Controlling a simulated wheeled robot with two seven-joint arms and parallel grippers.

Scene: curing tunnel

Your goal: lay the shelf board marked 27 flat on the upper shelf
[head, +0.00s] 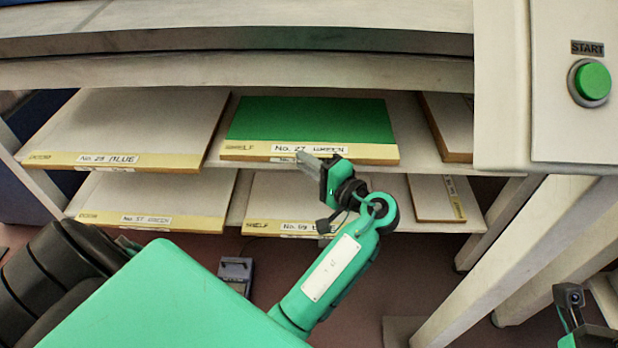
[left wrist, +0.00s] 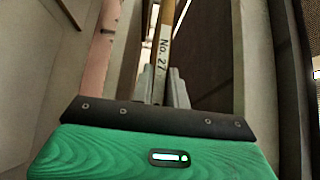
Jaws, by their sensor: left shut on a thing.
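The shelf board marked 27 (head: 310,120) has a green top and a pale yellow front edge labelled "No. 27 GREEN". In the head view it lies, looking flat, over the upper shelf (head: 410,135), in the middle bay. My left gripper (head: 308,160) is shut on its front edge, right of the label's start. In the left wrist view, the board's edge with the "No. 27" label (left wrist: 165,52) runs between the fingers (left wrist: 160,88). The fingertips partly cover the lower label in the head view. Part of my right wrist (head: 572,305) shows at the lower right, its fingers not visible.
A board labelled BLUE (head: 140,120) lies to the left, and a narrower board (head: 452,125) to the right. The lower shelf holds more boards (head: 150,200). A thick beam (head: 240,70) runs above. A green START button (head: 592,80) is on the right panel.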

